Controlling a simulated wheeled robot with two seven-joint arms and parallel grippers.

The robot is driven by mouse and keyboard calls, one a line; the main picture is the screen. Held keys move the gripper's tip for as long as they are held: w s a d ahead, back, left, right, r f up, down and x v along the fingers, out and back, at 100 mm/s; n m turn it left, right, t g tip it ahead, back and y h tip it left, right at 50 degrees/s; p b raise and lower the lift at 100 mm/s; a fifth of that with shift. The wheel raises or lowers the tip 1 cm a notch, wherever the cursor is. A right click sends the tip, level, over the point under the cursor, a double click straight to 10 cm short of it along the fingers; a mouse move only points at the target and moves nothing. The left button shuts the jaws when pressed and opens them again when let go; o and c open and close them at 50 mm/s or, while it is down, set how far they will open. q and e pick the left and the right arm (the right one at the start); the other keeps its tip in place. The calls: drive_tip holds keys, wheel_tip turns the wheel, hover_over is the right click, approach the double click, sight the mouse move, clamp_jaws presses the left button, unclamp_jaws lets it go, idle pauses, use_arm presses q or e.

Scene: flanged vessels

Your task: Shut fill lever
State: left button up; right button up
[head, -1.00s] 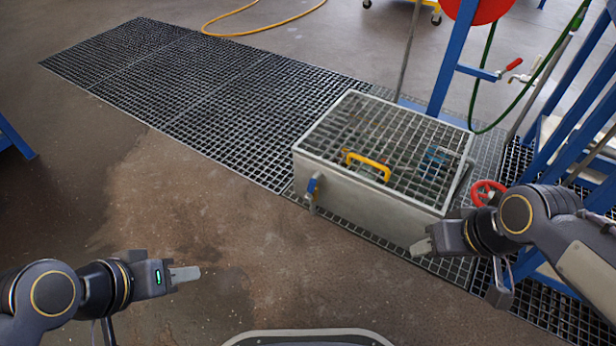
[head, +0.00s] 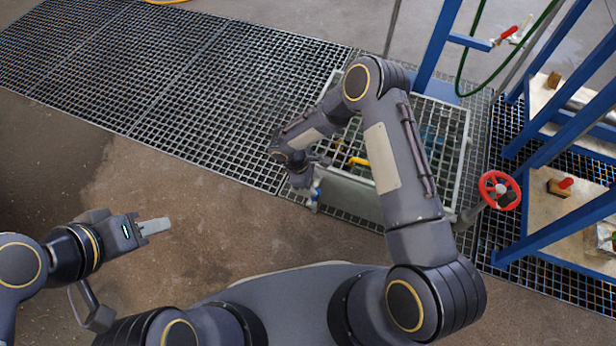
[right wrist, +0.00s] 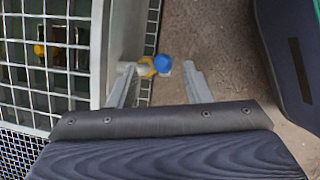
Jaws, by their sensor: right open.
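A small blue lever (head: 315,190) sits on the near left side of the pale box-shaped vessel (head: 352,196). In the right wrist view the blue end (right wrist: 163,65) shows beside a yellow part (right wrist: 147,67) and a pale pipe stub. My right gripper (head: 312,170) is at this lever, its arm reaching over the vessel. In the right wrist view its fingers (right wrist: 160,72) are apart, with the blue end between them in the picture; contact is not visible. A red lever (head: 508,33) is on a tap at the upper right. My left gripper (head: 154,227) is at the lower left, away from the vessel.
Blue-framed shelving (head: 550,160) is at the right. The floor (head: 200,240) is clear at the left.

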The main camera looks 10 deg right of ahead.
sight(315, 198)
drive_tip(key=x, duration=0.3)
drive_tip(key=a+b+x, duration=0.1)
drive_tip(key=x, duration=0.2)
drive_tip(key=b+x, duration=0.1)
drive_tip(key=x, duration=0.2)
drive_tip(key=shift+w+a+f, duration=0.15)
drive_tip(key=shift+a+f, duration=0.05)
drive_tip(key=shift+f, duration=0.1)
use_arm(q)
drive_tip(key=shift+w+a+f, duration=0.1)
drive_tip(key=shift+w+f, duration=0.1)
drive_tip(key=shift+f, duration=0.35)
drive_tip(key=shift+w+a+f, duration=0.1)
drive_tip(key=shift+w+f, duration=0.1)
drive_tip(key=shift+f, duration=0.3)
use_arm(e)
drive_tip(key=shift+c, duration=0.5)
clamp_jaws()
